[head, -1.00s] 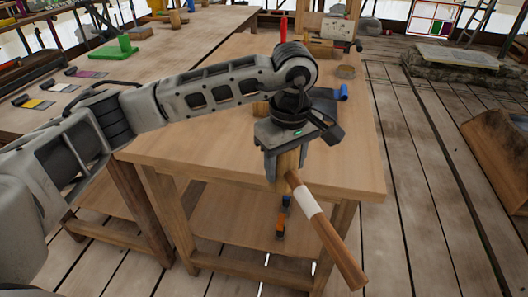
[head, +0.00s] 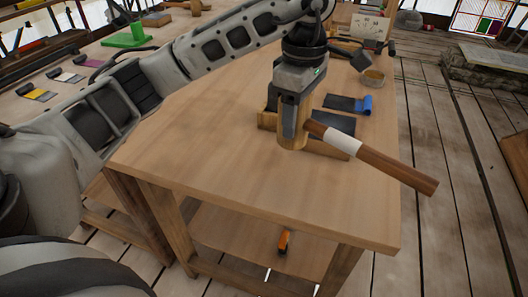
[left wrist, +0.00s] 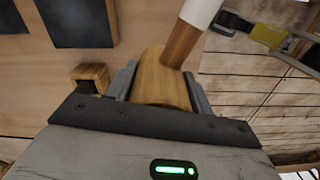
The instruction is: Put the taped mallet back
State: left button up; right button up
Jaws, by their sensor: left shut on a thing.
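The mallet has a pale wooden cylindrical head (head: 292,136) and a brown handle with a white tape band (head: 342,144). My left gripper (head: 292,108) is shut on the mallet's head, which hangs over the bench; the handle sticks out to the right, tilted slightly down. In the left wrist view, the head (left wrist: 160,82) sits between both fingers, with the white tape (left wrist: 201,12) at the top edge. Whether the head touches anything below cannot be told.
A low wooden holder (head: 330,150) with dark panels is partly hidden behind the mallet on the bench (head: 230,185). A dark mat with a blue roll (head: 364,106) and a small round tin (head: 373,77) lie beyond. The bench's front is clear. An orange-handled tool (head: 283,242) lies on the lower shelf.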

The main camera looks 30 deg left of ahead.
pick_arm(q)
jog(key=s+a+f, duration=0.1)
jog(key=f, duration=0.2)
jog(key=s+a+f, duration=0.1)
jog(key=a+f, duration=0.1)
jog(key=f, duration=0.1)
jog(key=s+a+f, duration=0.1)
jog(key=a+f, duration=0.1)
jog(key=f, duration=0.1)
jog(key=shift+s+p, duration=0.3)
jog(key=shift+p, duration=0.05)
jog(key=shift+f, duration=0.2)
jog(key=shift+f, duration=0.2)
jog(key=o, duration=1.3)
jog(key=shift+r, duration=0.1)
